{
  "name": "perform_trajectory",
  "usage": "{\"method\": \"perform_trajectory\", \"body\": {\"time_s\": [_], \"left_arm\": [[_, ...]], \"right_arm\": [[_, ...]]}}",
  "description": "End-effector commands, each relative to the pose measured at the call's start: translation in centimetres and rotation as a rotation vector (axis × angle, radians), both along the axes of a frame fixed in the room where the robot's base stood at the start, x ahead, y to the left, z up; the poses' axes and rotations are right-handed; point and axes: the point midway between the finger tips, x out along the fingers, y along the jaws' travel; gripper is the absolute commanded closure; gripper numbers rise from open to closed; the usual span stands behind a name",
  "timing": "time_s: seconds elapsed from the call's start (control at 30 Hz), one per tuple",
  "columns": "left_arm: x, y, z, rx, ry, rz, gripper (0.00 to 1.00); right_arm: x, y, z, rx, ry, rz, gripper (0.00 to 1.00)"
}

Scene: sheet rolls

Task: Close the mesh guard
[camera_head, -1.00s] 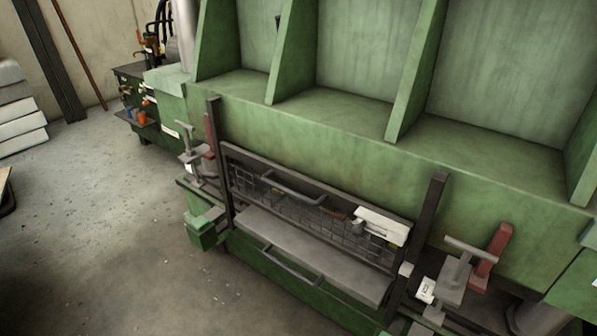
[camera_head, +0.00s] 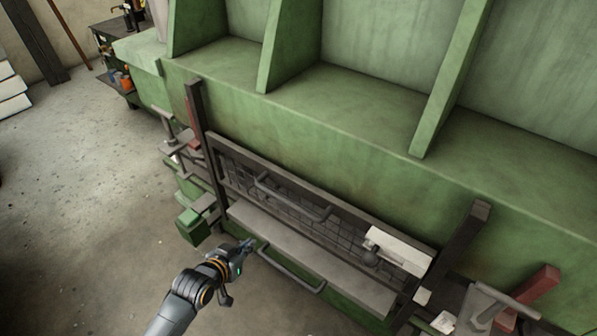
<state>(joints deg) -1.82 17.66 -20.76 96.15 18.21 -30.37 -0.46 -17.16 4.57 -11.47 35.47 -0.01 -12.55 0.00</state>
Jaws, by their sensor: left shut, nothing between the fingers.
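The mesh guard (camera_head: 238,174) is a dark framed wire panel between two dark upright posts on the front of the green machine. A grey bar handle (camera_head: 292,206) runs along its upper part. Below it is a grey flat ledge (camera_head: 315,255) with a second, lower bar handle (camera_head: 292,270) on its front. My left gripper (camera_head: 249,245) is shut and empty, close to the left end of the lower handle; I cannot tell whether it touches. The gap behind the mesh is dark. My right gripper is not in view.
The left post (camera_head: 207,160) and right post (camera_head: 456,250) flank the guard. A white block (camera_head: 398,250) is at its right end. Clamps with red levers (camera_head: 535,285) stand at both sides. A green block (camera_head: 192,225) juts out at left. The floor (camera_head: 90,200) in front is clear.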

Motion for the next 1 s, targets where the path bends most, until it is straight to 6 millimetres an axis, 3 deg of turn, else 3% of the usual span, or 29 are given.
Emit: {"method": "perform_trajectory", "body": {"time_s": [0.03, 0.1, 0.2, 0.33, 0.43, 0.57, 1.0], "left_arm": [[0.9, -1.5, 5.2, -0.025, -0.069, -0.042, 1.00], [1.1, -3.4, 10.7, -0.058, -0.140, -0.095, 1.00], [0.5, -5.5, 16.8, -0.091, -0.219, -0.162, 1.00], [-0.7, -7.2, 21.3, -0.116, -0.278, -0.221, 1.00], [-1.0, -7.7, 22.6, -0.124, -0.294, -0.239, 1.00], [-0.3, -8.4, 22.6, -0.127, -0.297, -0.241, 1.00], [6.0, -12.9, 20.6, -0.127, -0.296, -0.240, 1.00]], "right_arm": [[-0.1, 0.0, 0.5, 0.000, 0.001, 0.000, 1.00], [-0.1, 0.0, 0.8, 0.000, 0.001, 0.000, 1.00], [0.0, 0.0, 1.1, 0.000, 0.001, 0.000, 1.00], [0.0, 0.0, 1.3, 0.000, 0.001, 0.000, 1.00], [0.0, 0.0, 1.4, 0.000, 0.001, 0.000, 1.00], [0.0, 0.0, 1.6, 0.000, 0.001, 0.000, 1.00], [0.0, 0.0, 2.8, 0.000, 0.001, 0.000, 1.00]]}}
